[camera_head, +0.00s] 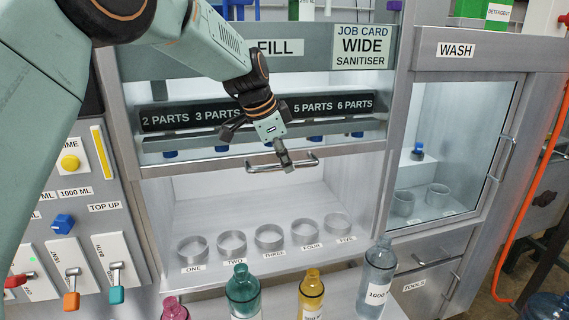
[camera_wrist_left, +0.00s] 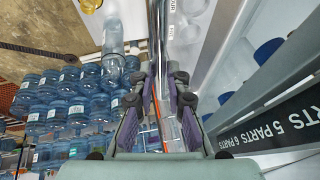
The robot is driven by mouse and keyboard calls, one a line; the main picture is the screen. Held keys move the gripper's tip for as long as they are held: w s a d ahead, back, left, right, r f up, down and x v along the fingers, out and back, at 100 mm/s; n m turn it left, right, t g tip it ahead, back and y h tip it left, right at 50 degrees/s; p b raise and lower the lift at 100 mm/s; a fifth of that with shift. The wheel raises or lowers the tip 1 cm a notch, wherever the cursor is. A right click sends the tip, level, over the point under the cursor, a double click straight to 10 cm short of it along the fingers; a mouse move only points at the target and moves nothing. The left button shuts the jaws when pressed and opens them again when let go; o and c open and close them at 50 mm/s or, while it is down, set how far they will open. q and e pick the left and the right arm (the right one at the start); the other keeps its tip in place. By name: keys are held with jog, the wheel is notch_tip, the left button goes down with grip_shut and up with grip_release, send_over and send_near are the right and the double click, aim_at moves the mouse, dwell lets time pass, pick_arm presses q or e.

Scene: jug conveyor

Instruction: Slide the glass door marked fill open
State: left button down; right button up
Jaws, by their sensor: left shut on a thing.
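The fill cabinet carries a FILL sign (camera_head: 280,47). Its glass door's metal lower rail (camera_head: 215,164) sits high, just below the row of parts labels, with the bay open beneath it. A bar handle (camera_head: 306,163) is fixed on that rail. My left gripper (camera_head: 285,162) comes down from above and is shut on the middle of the handle. In the left wrist view the gripper's purple-padded fingers (camera_wrist_left: 160,105) close around the bar, whose grip point is partly hidden. My right gripper is not in view.
Several ring holders (camera_head: 232,243) stand on the bay floor. Bottles, including a teal one (camera_head: 243,295) and a clear one (camera_head: 377,280), stand in front. The wash cabinet's glass door (camera_head: 450,150) is at right. Levers (camera_head: 116,293) and knobs are at left.

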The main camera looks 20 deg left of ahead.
pick_arm(q)
jog(key=shift+r, duration=0.75)
jog(key=c, duration=1.3)
grip_release()
jog(key=shift+f, duration=0.15)
jog(key=shift+c, duration=0.2)
jog(key=v, duration=1.2)
jog(key=shift+s, duration=0.1)
